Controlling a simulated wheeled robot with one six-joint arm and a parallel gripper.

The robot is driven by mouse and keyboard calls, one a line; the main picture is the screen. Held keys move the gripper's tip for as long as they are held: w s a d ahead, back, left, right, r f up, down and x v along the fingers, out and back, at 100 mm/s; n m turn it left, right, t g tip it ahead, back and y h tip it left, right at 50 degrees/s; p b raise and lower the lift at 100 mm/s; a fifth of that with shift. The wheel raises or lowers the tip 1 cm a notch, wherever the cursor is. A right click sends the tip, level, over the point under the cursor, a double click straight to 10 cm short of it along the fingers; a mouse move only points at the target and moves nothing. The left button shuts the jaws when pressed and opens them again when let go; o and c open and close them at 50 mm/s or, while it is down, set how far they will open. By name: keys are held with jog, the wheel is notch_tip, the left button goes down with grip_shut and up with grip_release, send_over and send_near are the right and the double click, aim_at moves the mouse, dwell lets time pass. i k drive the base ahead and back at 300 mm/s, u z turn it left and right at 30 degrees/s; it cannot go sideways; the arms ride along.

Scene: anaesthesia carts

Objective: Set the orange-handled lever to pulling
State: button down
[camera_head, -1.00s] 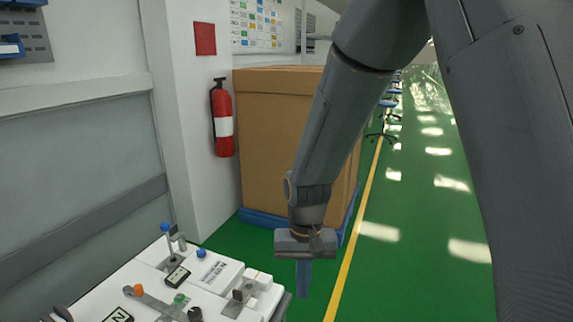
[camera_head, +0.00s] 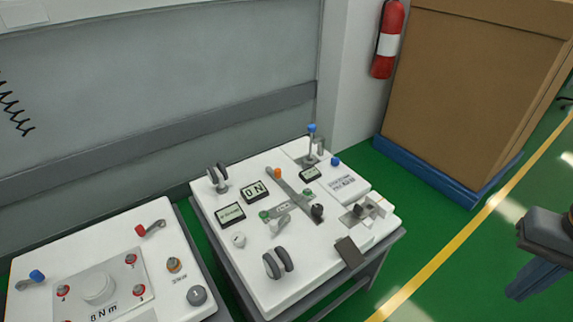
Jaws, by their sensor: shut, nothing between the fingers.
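The orange knob (camera_head: 278,173) is small and round. It stands at the far-left end of a long grey bar on the white-topped cart (camera_head: 290,300) in the middle of the view. I cannot tell whether the bar is the lever's arm or its track, and no word "pulling" is readable. My gripper (camera_head: 518,287) is at the right edge, partly cut off, pointing down over the green floor. It is shut and empty, well to the right of the cart and apart from it.
A blue-topped upright lever (camera_head: 311,130), black knobs and green buttons crowd the same cart top. A second white cart (camera_head: 60,245) stands at left. A cardboard box (camera_head: 470,90) sits on a blue pallet behind. Green floor is free at right.

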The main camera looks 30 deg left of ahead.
aim_at(277, 173)
jog(key=u, duration=1.55)
